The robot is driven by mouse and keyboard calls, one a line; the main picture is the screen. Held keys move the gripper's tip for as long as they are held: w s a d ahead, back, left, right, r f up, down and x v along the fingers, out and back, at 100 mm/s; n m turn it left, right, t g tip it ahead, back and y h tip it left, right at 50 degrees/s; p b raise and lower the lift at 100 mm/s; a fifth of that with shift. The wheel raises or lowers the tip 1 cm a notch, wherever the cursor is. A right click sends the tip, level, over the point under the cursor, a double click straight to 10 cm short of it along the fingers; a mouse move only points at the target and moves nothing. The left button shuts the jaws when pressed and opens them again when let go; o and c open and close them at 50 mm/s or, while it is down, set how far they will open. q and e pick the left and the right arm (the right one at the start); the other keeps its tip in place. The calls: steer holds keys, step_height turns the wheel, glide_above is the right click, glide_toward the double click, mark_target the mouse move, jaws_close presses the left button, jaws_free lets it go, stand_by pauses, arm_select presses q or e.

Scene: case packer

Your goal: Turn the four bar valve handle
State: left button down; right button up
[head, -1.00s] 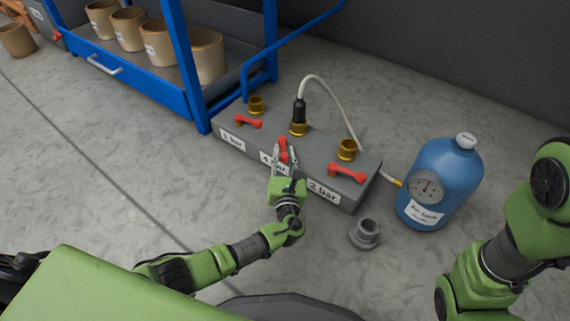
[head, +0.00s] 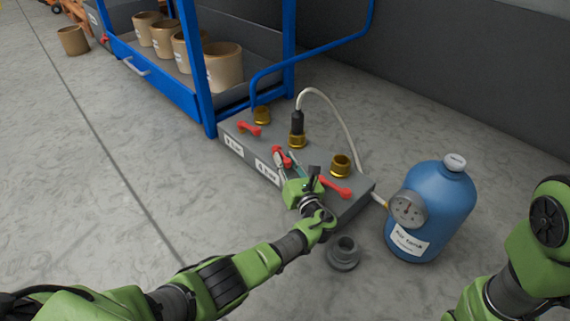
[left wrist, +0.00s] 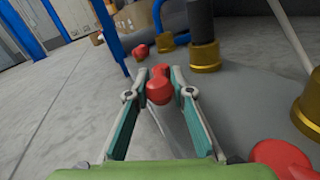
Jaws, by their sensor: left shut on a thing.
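The grey valve block (head: 315,160) lies on the floor with three red bar handles and three brass fittings. The four bar handle (head: 277,151) is the middle one, behind a white label. My left gripper (head: 284,161) is shut on this red handle, its fingers on either side of it, with the wrist out to the front right. My right gripper is out of view.
A blue air tank (head: 432,212) with a gauge stands right of the block. A grey round fitting (head: 344,254) lies on the floor in front. A hose arches from the middle brass fitting (head: 297,140). A blue rack (head: 205,80) with pots stands behind left.

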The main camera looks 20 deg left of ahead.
mark_target(284, 158)
arm_select(q)
steer(key=shift+w+a+r, duration=0.1)
steer(key=shift+a, duration=0.05)
steer(key=c, duration=1.7)
jaws_free()
steer(key=shift+r, duration=4.95)
